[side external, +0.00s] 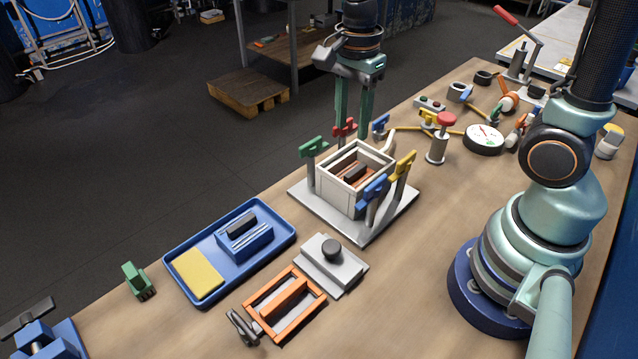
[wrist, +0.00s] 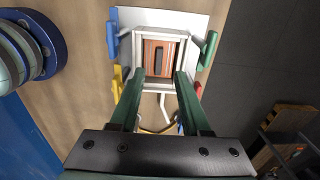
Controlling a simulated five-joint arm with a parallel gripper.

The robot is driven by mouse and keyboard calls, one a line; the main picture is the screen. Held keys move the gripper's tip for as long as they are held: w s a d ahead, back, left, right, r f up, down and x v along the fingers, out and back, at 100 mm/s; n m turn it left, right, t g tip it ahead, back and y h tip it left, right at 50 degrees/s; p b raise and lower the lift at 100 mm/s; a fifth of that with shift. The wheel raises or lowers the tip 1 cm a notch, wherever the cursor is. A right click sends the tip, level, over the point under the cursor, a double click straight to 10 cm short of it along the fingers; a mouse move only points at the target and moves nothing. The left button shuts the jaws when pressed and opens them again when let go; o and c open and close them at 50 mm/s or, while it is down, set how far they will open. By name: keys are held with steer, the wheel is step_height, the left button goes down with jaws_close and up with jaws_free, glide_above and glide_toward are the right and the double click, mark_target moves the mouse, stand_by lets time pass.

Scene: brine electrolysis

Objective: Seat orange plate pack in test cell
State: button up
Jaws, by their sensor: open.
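The test cell (side external: 335,190) is an open pale box on a grey base plate. An orange-brown plate pack with a dark handle (side external: 356,174) is inside it, below the rim; it also shows in the wrist view (wrist: 158,58). Whether it is fully seated I cannot tell. My gripper (side external: 353,135) is open and empty, its green fingers pointing down by the far rim of the cell. In the wrist view its fingertips (wrist: 159,74) appear on either side of the pack, apart from it.
Green (side external: 312,149), red, blue and yellow (side external: 404,168) clamps stand around the cell. A blue tray (side external: 212,289), an orange frame (side external: 318,297) and a grey block with a black knob (side external: 331,250) lie in front. A gauge (side external: 484,138) and red-topped post (side external: 437,150) stand right.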

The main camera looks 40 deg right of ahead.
steer(key=s+d+r+n+t, duration=0.1)
steer(key=s+r+n+t, duration=0.1)
steer(key=n, duration=0.7)
steer(key=s+d+r+n+t, duration=0.1)
steer(key=s+r+n+t, duration=0.1)
steer(key=r+n, duration=0.3)
steer(key=n+t, duration=0.1)
steer(key=n, duration=0.3)
steer(key=shift+s+d+r+t, duration=0.25)
steer(key=shift+t, duration=0.05)
